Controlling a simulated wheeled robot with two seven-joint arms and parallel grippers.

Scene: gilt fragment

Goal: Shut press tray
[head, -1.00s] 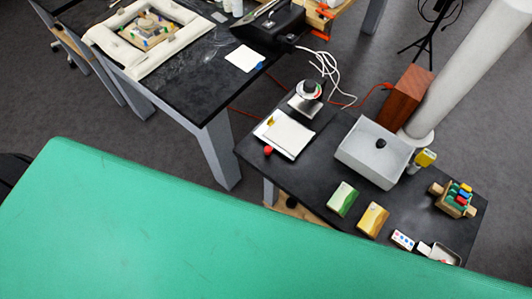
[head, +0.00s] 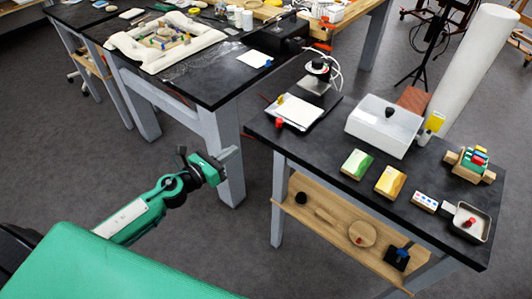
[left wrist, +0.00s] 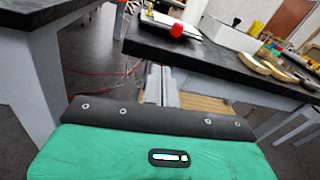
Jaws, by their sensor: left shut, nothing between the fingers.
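A flat tray with a white top (head: 297,110) and a red knob (head: 279,124) at its front lies on the dark right-hand table. It reaches out in front of a small press-like device with a round dial (head: 318,68). In the left wrist view the red knob (left wrist: 177,30) shows near the table edge, above and beyond my fingers. My left gripper (head: 230,154) is shut and empty, in the gap between the two tables, lower left of the tray and apart from it. Its fingers (left wrist: 161,86) also show shut in the left wrist view. My right gripper is not in view.
A white box with a black knob (head: 376,132) stands right of the tray. Green (head: 356,164) and yellow (head: 390,181) blocks lie near the table's front edge (head: 350,205). A wooden shelf (head: 335,232) is below. Another dark table (head: 205,85) stands left.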

